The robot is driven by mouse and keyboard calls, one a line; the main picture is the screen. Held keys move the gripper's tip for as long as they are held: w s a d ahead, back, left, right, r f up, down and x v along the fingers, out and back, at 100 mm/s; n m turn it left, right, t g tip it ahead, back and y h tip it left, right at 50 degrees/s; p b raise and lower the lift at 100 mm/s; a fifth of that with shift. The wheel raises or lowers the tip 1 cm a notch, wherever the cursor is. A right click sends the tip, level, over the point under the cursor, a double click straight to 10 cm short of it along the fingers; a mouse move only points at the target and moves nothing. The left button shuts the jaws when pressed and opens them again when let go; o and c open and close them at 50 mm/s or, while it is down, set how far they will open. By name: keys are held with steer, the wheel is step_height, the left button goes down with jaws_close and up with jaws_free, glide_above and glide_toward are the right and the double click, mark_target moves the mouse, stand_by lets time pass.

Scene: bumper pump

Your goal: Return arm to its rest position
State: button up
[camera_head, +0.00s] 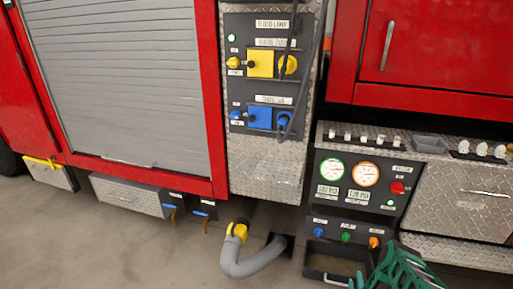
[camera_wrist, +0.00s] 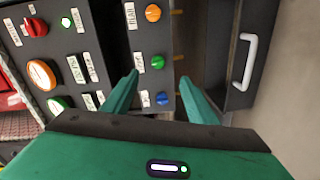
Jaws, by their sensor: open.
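My gripper (camera_wrist: 158,84) is open and empty, with its two green fingers apart at the middle of the wrist view. Its green ribbed form also shows at the bottom right of the head view (camera_head: 400,270), in front of the pump panel. In the wrist view the fingers reach toward a black panel with an orange knob (camera_wrist: 153,13), a green knob (camera_wrist: 157,62) and a blue knob (camera_wrist: 162,98). The green knob appears between the fingertips; I cannot tell whether anything touches.
A gauge panel (camera_head: 329,206) with a red knob (camera_head: 397,188) is above the knobs. An open black drawer with a white handle (camera_wrist: 248,62) juts out below. A grey hose (camera_head: 248,265) with a yellow coupling lies to the left. Floor (camera_head: 110,245) at lower left is clear.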

steer(key=w+d+r+m+g+h, duration=0.1)
steer(key=w+d+r+m+g, duration=0.15)
steer(key=w+d+r, duration=0.6)
steer(key=w+d+r+m+g+h, duration=0.1)
steer(key=w+d+r+m+g, duration=0.3)
steer(key=r, duration=0.7)
steer(key=s+d+r+m+g, duration=0.2)
steer(key=d+r, duration=0.1)
steer(key=r, duration=0.8)
steer(key=s+d+r+m+g, duration=0.1)
steer(key=s+d+r+m, duration=0.1)
steer(key=r, duration=0.9)
steer(key=s+a+r+m+g+y, duration=0.1)
steer(key=s+a+r+m+g, duration=0.15)
steer(key=s+r, duration=0.6)
steer(key=s+a+r+m+g+y, duration=0.1)
steer(key=s+a+r+m+g, duration=0.15)
steer(key=s+r, duration=0.6)
steer(key=s+a+r+m+y, duration=0.1)
steer(key=s+a, duration=0.4)
steer(key=s, duration=0.4)
steer(key=s+a+r+m+g+y, duration=0.1)
steer(key=s+a+r+y, duration=0.1)
steer(key=s+a, duration=0.4)
steer(key=s+a+r+m+g+y, duration=0.1)
steer(key=s+a, duration=0.5)
steer(key=s, duration=0.7)
steer(key=shift+s+r+y, duration=0.35)
steer(key=shift+r+y, duration=0.15)
steer(key=shift+r, duration=0.05)
